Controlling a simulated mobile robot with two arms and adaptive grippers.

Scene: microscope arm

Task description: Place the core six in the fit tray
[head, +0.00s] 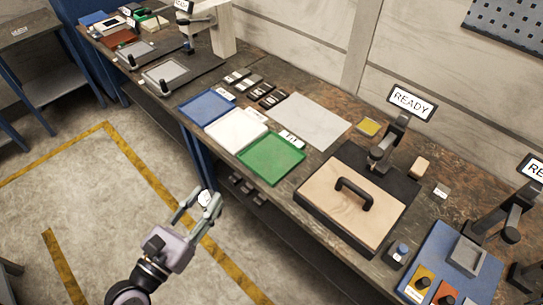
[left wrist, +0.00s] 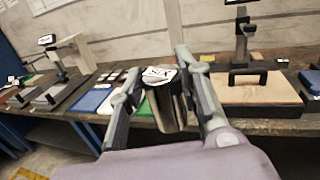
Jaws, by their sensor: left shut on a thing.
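My left gripper (head: 201,198) is shut on the core six (left wrist: 161,90), a dark piece with a white top. The label reads SIX in the left wrist view. In the head view the core is a small pale spot between the fingers, above the floor in front of the bench. Blue (head: 207,107), white (head: 236,129) and green (head: 271,159) trays lie in a row on the bench, beyond the gripper. All three look empty. Small label cards sit behind them, too small to read, so I cannot tell which is the fit tray. My right gripper is out of view.
Several dark labelled blocks (head: 262,91) lie behind the blue tray. A bare grey sheet (head: 307,121) lies behind the green tray. A wooden board with a black handle (head: 354,190) sits right of the trays, below a stand with a READY sign (head: 412,101).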

